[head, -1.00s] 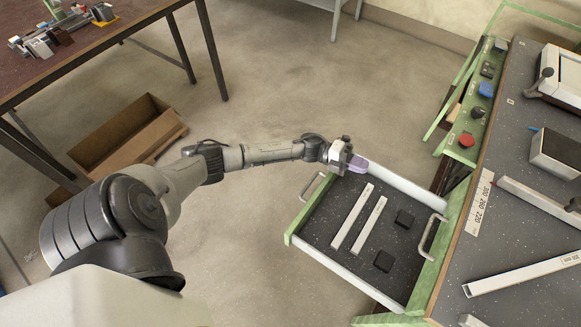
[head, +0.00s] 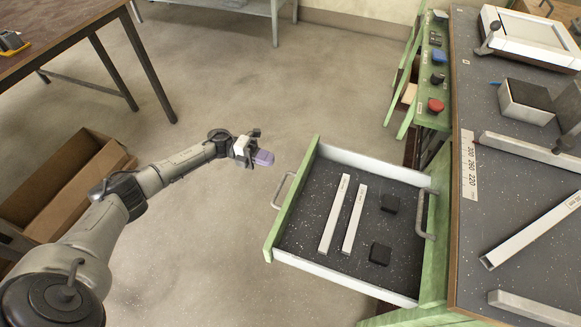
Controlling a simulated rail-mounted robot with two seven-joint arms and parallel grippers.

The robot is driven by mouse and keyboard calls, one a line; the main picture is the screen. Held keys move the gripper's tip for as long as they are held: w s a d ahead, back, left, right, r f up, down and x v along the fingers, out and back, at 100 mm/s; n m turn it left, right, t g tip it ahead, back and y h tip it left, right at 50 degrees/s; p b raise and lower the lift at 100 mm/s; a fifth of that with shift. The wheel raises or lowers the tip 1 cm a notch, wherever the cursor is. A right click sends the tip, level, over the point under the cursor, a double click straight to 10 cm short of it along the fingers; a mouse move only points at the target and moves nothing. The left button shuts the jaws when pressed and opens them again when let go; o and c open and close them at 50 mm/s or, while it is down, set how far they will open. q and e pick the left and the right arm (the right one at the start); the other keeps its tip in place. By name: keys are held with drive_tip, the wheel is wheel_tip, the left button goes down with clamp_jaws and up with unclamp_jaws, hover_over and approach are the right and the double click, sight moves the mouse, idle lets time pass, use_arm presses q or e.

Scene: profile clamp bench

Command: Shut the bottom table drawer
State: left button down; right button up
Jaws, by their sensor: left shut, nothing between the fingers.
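The bottom drawer (head: 292,200) is pulled far out to the left from under the bench. It has a green front with a grey bar handle (head: 283,190) on its outer side. Inside lie two pale bars (head: 344,214) and two black blocks (head: 390,203). My left gripper (head: 264,158) is shut and empty, with purplish fingertips. In the picture it is left of the far end of the drawer front, a short gap from it and the handle. Its exact height is hard to tell. My right gripper is out of view.
The speckled bench top (head: 490,205) on the right carries metal profiles, a ruler strip and blocks. A second handle (head: 428,213) is on a green front under its edge. A cardboard box (head: 75,185) stands on the floor at left. Floor beyond the gripper is clear.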

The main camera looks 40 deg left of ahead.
sight(291, 174)
use_arm(q)
drive_tip(key=b+x, duration=0.1)
drive_tip(key=x, duration=0.5)
drive_tip(key=shift+w+d+b, duration=0.15)
drive_tip(key=shift+d+b, duration=0.05)
drive_tip(key=shift+b, duration=0.1)
drive_tip(key=shift+w+d, duration=0.2)
drive_tip(key=shift+d, duration=0.45)
